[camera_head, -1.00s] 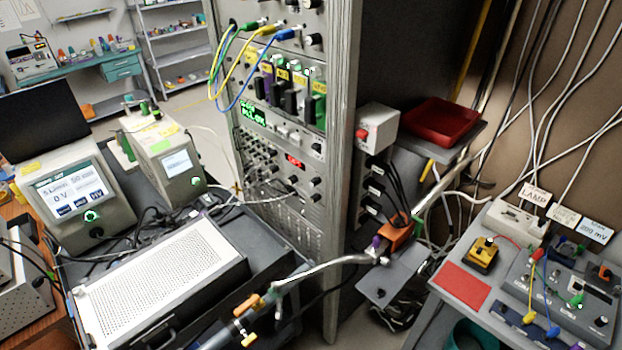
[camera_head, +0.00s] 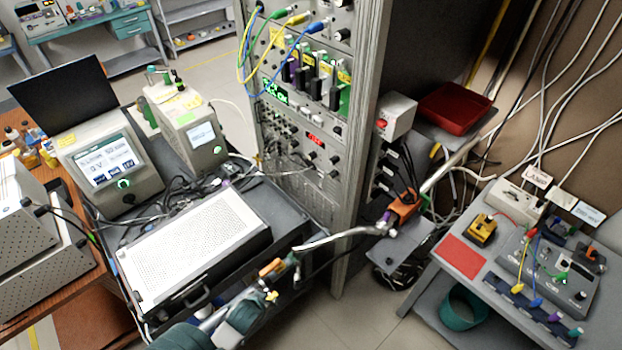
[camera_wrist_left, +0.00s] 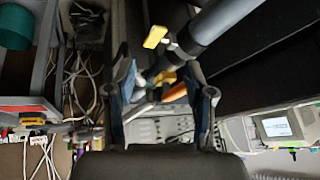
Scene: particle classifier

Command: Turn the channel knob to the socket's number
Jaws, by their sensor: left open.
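Which knob is the channel knob is not clear. In the head view small black knobs sit on the instrument rack, one at the top right (camera_head: 343,34) and others beside the red display (camera_head: 313,137). Another dark knob (camera_head: 580,296) is on the grey box (camera_head: 530,262) on the right bench. Green, yellow and blue plugs (camera_head: 290,19) sit in the rack's top panel; socket numbers are too small to read. My left gripper (camera_wrist_left: 162,95) is open in the wrist view, its blue-padded fingers apart, with pipework and an orange handle (camera_wrist_left: 174,93) beyond.
A white perforated box (camera_head: 200,250) fills the front left. The right bench holds a red mat (camera_head: 461,256) and a yellow device (camera_head: 481,229). Bare floor lies below the rack.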

